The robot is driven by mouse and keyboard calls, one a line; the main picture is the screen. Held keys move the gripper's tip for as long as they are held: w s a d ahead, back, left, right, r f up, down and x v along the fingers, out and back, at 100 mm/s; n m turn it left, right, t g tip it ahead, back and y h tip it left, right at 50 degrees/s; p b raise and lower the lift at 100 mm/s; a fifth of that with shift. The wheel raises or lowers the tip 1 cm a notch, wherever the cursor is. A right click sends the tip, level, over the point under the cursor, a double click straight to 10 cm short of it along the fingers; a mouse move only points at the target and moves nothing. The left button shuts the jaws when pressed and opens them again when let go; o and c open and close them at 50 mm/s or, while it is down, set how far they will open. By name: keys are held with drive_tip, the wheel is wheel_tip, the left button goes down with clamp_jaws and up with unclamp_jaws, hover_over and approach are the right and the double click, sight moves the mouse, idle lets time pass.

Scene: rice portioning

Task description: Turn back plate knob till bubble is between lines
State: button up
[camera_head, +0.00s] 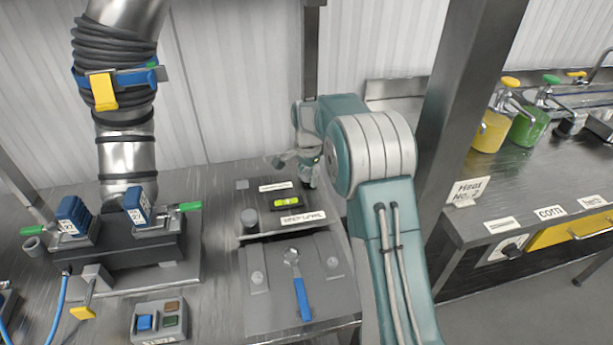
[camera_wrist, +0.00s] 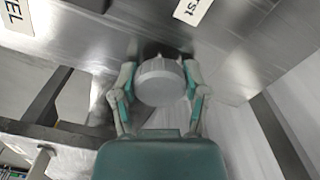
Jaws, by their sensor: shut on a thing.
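My gripper (camera_head: 306,166) is at the back of the steel plate in the head view, low beside the level. In the wrist view its two fingers close around a round, ridged grey knob (camera_wrist: 158,84), one on each side. The knob is mostly hidden by my gripper in the head view. The bubble level (camera_head: 287,201) has a yellow-green vial in a dark block on the plate. The vial is too small to tell exactly where its bubble lies against the lines.
Another grey knob (camera_head: 249,217) stands left of the level. A blue-handled wrench (camera_head: 298,285) lies in front on a grey plate. Clamps with green handles (camera_head: 188,207) are at left. A dark post (camera_head: 462,100) rises right of my arm.

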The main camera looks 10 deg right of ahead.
drive_tip(key=n, duration=0.4)
drive_tip(key=shift+d+n, duration=0.1)
drive_tip(key=shift+n, duration=0.2)
drive_tip(key=n, duration=0.3)
drive_tip(key=shift+w+n, duration=0.1)
drive_tip(key=shift+n, duration=0.3)
drive_tip(key=n, duration=0.4)
drive_tip(key=shift+r, duration=0.1)
drive_tip(key=n, duration=0.8)
drive_tip(key=shift+w+n, duration=0.1)
drive_tip(key=shift+n, duration=0.2)
drive_tip(key=n, duration=0.3)
drive_tip(key=shift+r+n, duration=0.1)
drive_tip(key=shift+n, duration=0.2)
drive_tip(key=n, duration=0.3)
drive_tip(key=shift+n, duration=2.2)
